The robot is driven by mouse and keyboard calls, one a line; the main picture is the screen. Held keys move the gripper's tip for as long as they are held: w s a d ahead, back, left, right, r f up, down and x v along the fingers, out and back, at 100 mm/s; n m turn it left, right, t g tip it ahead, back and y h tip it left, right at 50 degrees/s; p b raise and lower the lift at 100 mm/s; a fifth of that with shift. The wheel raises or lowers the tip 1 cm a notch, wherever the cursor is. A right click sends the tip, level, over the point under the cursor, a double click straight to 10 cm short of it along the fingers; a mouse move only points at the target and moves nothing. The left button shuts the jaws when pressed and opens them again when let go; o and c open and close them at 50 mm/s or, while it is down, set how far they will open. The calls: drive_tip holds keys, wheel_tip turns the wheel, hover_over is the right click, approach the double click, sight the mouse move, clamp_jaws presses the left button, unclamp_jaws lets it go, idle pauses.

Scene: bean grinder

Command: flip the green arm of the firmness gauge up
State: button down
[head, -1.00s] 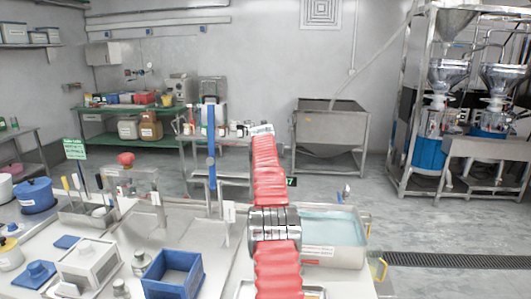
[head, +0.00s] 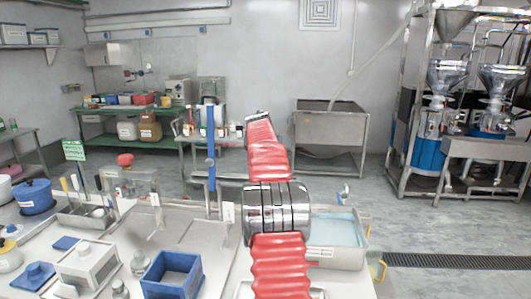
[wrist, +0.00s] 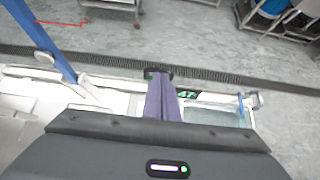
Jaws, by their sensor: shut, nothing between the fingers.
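My gripper (wrist: 160,76) shows in the wrist view as two long purple fingers lying together, shut with nothing between them, with dark tips. Beside the tips is a small green patch. A dark label with green letters (wrist: 186,94) sits just right of the fingers. I cannot tell whether either belongs to the firmness gauge, and I cannot make out its green arm. In the head view my red arm reaches forward over the bench and hides what lies behind it; the fingers are not seen there.
A tall blue post (head: 211,145) stands left of my arm; it also crosses the upper left of the wrist view (wrist: 45,45). A tray of bluish liquid (head: 338,230) is to the right. A blue open box (head: 172,277) and a white box (head: 90,265) stand front left.

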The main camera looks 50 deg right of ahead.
drive_tip(key=shift+v, duration=1.8)
drive_tip(key=s+a+f+m+g+y, duration=0.1)
drive_tip(key=s+a+f+m+y, duration=0.15)
drive_tip(key=f+m, duration=0.65)
drive_tip(key=s+a+f+m+y, duration=0.1)
drive_tip(key=s+a+f+m, duration=0.1)
drive_tip(key=a+m, duration=0.9)
drive_tip(key=s+a+m+y, duration=0.1)
drive_tip(key=s+a, duration=0.6)
drive_tip(key=a, duration=0.9)
drive_tip(key=s+a+m+t+y, duration=0.1)
drive_tip(key=s+a, duration=0.7)
drive_tip(key=a, duration=0.9)
drive_tip(key=s+a+m+y, duration=0.2)
drive_tip(key=s+a, duration=0.6)
drive_tip(key=a, duration=0.8)
drive_tip(key=shift+s+a+f+y, duration=0.25)
drive_tip(key=shift+a+f+y, duration=0.1)
drive_tip(key=shift+f+y, duration=0.1)
